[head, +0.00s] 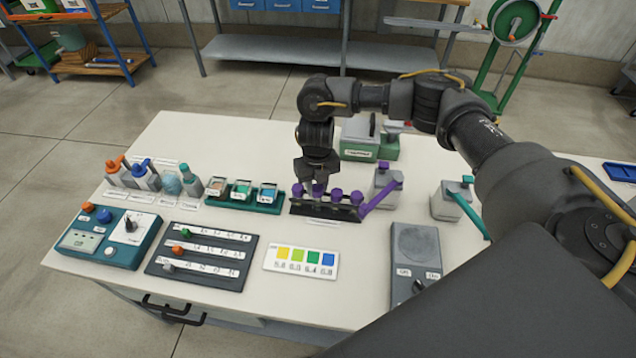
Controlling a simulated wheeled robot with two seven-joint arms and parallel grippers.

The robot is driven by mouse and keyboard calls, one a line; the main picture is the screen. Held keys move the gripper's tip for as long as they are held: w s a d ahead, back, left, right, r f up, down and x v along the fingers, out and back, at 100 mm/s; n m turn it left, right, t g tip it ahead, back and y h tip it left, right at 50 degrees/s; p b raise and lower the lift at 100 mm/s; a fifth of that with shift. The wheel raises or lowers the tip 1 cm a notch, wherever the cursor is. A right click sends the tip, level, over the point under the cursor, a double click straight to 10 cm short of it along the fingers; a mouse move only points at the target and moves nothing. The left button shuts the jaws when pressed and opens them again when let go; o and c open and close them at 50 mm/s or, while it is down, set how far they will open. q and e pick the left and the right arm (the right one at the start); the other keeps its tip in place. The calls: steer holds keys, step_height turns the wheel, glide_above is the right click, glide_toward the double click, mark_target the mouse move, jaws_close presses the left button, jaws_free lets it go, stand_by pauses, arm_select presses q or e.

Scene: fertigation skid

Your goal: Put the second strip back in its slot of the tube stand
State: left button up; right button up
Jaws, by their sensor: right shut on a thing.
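The tube stand (325,211) is a low black rack near the middle of the white table, holding several purple-topped pieces in a row. My right gripper (316,182) points down over the left half of the stand. It is shut on a purple-topped strip (318,190), second from the left. The strip's lower part is hidden by the stand, and I cannot tell whether it is fully seated. My left gripper is not in view.
A green rack with three jars (241,193) stands left of the stand. A colour chart (301,262) and a dark slider board (202,258) lie in front. Bare tabletop shows between them.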

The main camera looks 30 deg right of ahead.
steer(key=shift+f, duration=0.45)
steer(key=o, duration=1)
steer(key=shift+r, duration=0.1)
step_height(320, 180, up, 7)
steer(key=p, duration=0.6)
steer(key=shift+w, duration=0.1)
